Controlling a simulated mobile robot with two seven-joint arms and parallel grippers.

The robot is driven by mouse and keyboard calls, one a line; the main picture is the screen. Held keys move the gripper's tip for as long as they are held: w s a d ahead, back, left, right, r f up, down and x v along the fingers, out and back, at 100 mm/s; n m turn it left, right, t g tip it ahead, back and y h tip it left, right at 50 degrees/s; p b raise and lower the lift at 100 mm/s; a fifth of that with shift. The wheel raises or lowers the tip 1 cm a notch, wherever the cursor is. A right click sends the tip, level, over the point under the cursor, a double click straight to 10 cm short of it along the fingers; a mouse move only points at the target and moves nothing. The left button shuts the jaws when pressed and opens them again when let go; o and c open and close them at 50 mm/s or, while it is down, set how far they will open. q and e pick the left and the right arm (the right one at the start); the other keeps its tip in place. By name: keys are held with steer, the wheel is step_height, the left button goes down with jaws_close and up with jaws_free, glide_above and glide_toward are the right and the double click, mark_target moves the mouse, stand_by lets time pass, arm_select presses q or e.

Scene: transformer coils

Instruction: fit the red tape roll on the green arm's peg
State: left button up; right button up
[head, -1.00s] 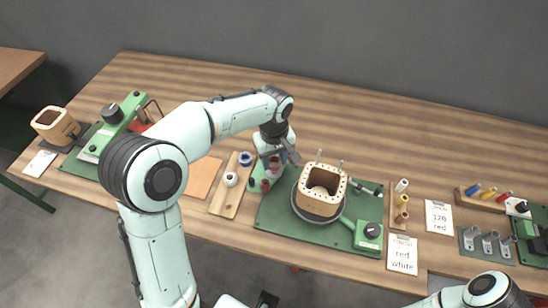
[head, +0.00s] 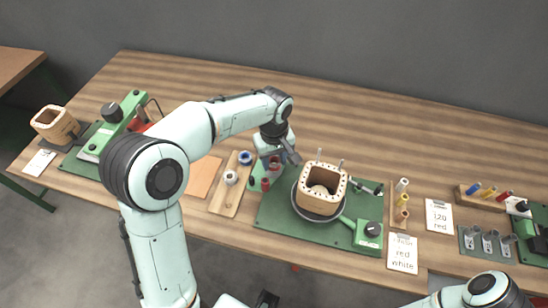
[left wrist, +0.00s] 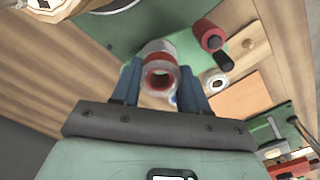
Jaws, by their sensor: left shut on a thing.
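My left gripper (left wrist: 162,88) is shut on the red tape roll (left wrist: 160,80), a short roll with a red band and pale rims, its hole facing the wrist camera. In the head view, my left gripper (head: 275,162) is at the left end of the green board and partly covers the roll. A green surface (left wrist: 187,44) lies behind the roll in the left wrist view. The roll and my fingers hide the green arm's peg, so I cannot tell whether the roll is around it. My right gripper is not in view.
A red cylinder (left wrist: 208,34) with a dark end stands close by the held roll. A wooden board (head: 226,200) carries a white roll (head: 231,178) and a blue roll (head: 245,158). A wooden coil former (head: 319,190) stands on the green board (head: 285,222) to the right.

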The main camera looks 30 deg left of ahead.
arm_select(q)
steer(key=shift+f, duration=0.2)
steer(key=shift+f+b, duration=0.3)
steer(key=shift+f, duration=0.1)
steer(key=shift+f, duration=0.2)
stand_by(0.4)
steer(key=shift+f+b, duration=0.3)
steer(key=shift+f, duration=0.05)
steer(key=o, duration=1.5)
